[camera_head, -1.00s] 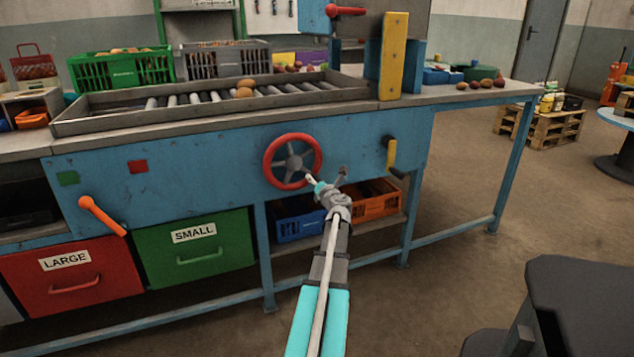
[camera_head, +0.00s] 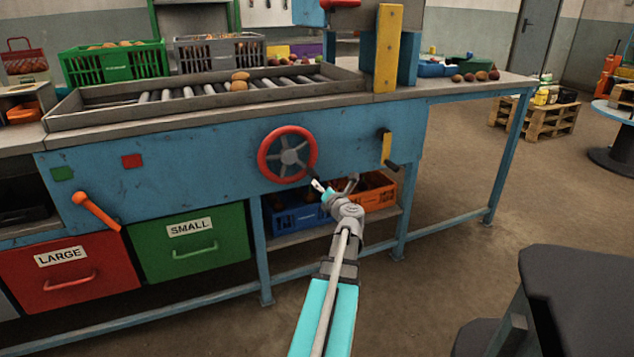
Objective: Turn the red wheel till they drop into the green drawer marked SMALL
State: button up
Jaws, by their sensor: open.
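The red wheel (camera_head: 290,156), with a grey hub and spokes, is on the blue front panel of the bench. My gripper (camera_head: 334,184) is open and empty, just below and right of the wheel in the picture; I cannot tell its exact gap to the rim. Two brownish potato-like pieces (camera_head: 239,85) sit on the roller tray (camera_head: 100,107) above. The green drawer marked SMALL (camera_head: 220,258) is shut, below and left of the wheel. The red drawer marked LARGE (camera_head: 95,295) is beside it, also shut.
An orange lever (camera_head: 97,211) sticks out above the drawers. A yellow crank handle (camera_head: 386,148) is right of the wheel. Blue (camera_head: 290,222) and orange (camera_head: 380,196) crates stand on the shelf behind my gripper. A dark stool-like object (camera_head: 580,290) stands front right. Floor between is clear.

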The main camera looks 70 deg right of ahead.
jog(key=shift+v, duration=1.3)
dwell(0.4)
jog(key=w+a+f+n+y+p, duration=0.15)
jog(key=w+a+n+y, duration=0.25)
jog(key=w+a+n, duration=0.5)
jog(key=w+a+f+n+t+y+b, duration=0.15)
jog(key=w+a+n+y, duration=0.35)
jog(key=w, duration=0.5)
jog(key=w+a+f+n+y+p, duration=0.25)
jog(key=w+a+n, duration=0.35)
jog(key=w+a, duration=0.35)
jog(key=w+a+f+n+g+y, duration=0.2)
jog(key=w+a+n, duration=0.3)
jog(key=a, duration=0.4)
jog(key=w+a+f+n+g+y, duration=0.3)
jog(key=a+n, duration=0.4)
jog(key=a, duration=0.2)
jog(key=s+a+f+n+g+h+p, duration=0.15)
jog(key=a+n+g, duration=0.25)
jog(key=a+n, duration=0.8)
jog(key=s+a+f+n+g+h, duration=0.2)
jog(key=a+n+g, duration=0.45)
jog(key=a, duration=1.05)
notch_tip(320, 180, up, 38)
jog(key=s+n+t+p, duration=0.1)
jog(key=n+t+p, duration=0.1)
jog(key=p, duration=3.6)
